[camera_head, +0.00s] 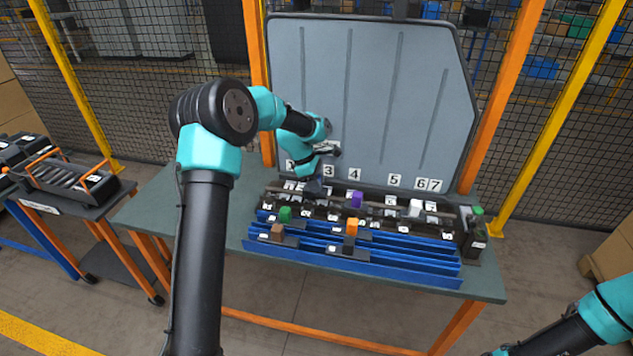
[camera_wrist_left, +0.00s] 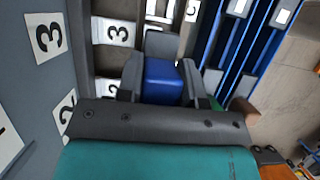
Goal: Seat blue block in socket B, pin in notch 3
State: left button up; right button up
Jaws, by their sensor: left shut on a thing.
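My left gripper (camera_head: 316,186) is over the left part of the dark fixture row (camera_head: 385,208), close to the upright grey panel. It is shut on the blue block (camera_wrist_left: 162,82), which shows between the two fingers (camera_wrist_left: 160,80) in the left wrist view. In the head view I cannot make out the blue block. The number 3 card (camera_head: 328,171) is on the panel just beside the gripper; it also shows in the left wrist view (camera_wrist_left: 45,37). I cannot tell which socket is B, or whether the block touches a socket. My right gripper is out of view.
A purple block (camera_head: 356,199) and a white block (camera_head: 415,207) stand in the row to the right. Green (camera_head: 285,214), orange (camera_head: 351,226) and brown (camera_head: 277,231) blocks are by the blue rails (camera_head: 400,264) in front. The table's left end (camera_head: 150,215) is bare.

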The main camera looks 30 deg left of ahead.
pick_arm(q)
jog(key=shift+f, duration=2.1)
jog(key=o, duration=1.2)
jog(key=shift+c, duration=0.2)
jog(key=v, duration=1.7)
jog(key=shift+r, duration=0.15)
